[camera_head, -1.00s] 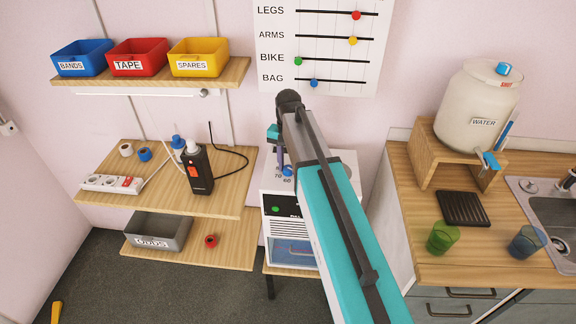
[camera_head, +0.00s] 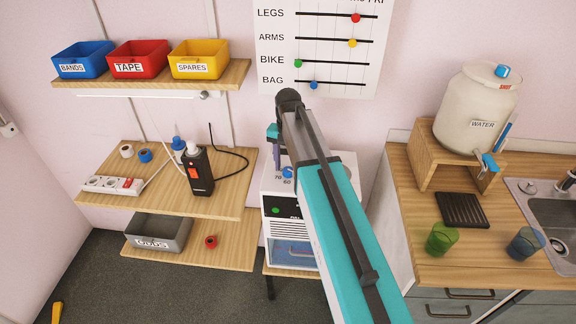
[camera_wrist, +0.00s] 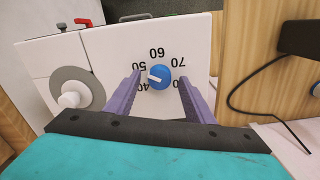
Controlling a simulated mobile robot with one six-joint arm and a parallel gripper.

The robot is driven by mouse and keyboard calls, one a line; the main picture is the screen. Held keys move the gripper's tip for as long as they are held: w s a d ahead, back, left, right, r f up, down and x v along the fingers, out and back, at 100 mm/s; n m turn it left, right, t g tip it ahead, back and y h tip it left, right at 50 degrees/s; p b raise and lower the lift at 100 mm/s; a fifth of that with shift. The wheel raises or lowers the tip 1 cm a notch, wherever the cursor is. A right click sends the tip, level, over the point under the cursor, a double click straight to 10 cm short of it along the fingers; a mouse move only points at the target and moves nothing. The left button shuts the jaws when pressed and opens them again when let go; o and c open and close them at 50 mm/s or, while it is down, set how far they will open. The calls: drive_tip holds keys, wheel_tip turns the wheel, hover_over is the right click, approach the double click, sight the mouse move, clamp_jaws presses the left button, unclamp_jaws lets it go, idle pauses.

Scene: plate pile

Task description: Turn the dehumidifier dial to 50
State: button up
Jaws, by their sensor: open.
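The white dehumidifier (camera_head: 350,170) stands between the shelves and the counter, partly hidden by my arm. Its blue dial (camera_wrist: 158,77) has a white pointer mark and is ringed by numbers. In the wrist view the mark points left, near the 50; exact alignment is hard to tell. The dial also shows in the head view (camera_head: 287,172). My gripper (camera_wrist: 159,82) is open, its purple fingers apart on either side of the dial with gaps. In the head view the visible finger is above and left of the dial.
A grey disc with a white knob (camera_wrist: 69,99) is on the same panel as the dial. A wooden shelf (camera_head: 225,205) with a black device (camera_head: 197,172) and cable is close on the left. The counter (camera_head: 425,255) with cups stands right.

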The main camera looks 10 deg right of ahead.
sight(288, 170)
wheel_tip(288, 170, up, 13)
drive_tip(key=p, duration=0.7)
drive_tip(key=shift+f, duration=0.1)
idle(0.5)
